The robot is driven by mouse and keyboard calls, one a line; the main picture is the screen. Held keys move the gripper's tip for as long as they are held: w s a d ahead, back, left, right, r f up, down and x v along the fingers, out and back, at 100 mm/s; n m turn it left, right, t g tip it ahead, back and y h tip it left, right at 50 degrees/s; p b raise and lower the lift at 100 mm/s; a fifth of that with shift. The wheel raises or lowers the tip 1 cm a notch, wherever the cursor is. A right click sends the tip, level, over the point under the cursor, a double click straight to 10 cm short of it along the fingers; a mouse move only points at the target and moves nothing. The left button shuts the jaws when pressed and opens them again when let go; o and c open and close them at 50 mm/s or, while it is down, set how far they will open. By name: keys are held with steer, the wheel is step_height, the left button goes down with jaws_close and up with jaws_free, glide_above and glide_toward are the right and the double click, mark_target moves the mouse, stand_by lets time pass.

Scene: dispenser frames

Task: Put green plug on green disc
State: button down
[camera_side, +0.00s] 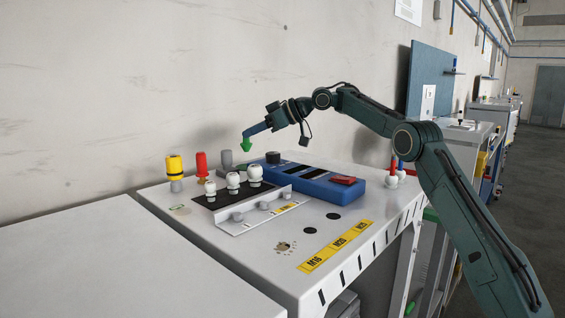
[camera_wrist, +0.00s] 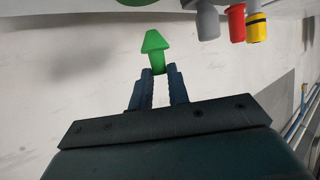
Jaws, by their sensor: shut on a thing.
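The green plug (camera_side: 246,146) has a pointed, arrow-like end that points down in the side view. My gripper (camera_side: 252,132) is shut on its other end and holds it in the air above the back of the bench. In the wrist view the plug (camera_wrist: 154,44) stands out beyond the fingertips of my gripper (camera_wrist: 159,72). A green rounded edge, which looks like the green disc (camera_wrist: 136,2), shows at the top of the wrist view, mostly cut off. In the side view I cannot clearly make out the disc near the blue box.
Grey (camera_side: 226,160), red (camera_side: 201,165) and yellow (camera_side: 175,170) plugs stand left of my gripper. A blue box (camera_side: 315,185) lies below and to the right. White knobs (camera_side: 233,182) and an angled metal strip (camera_side: 262,210) are in front.

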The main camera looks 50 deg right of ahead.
steer(key=shift+f, duration=2.05)
steer(key=shift+f, duration=0.15)
steer(key=c, duration=1.3)
jaws_free()
steer(key=shift+c, duration=0.2)
steer(key=shift+r, duration=0.2)
steer(key=v, duration=1.2)
steer(key=shift+a, duration=0.1)
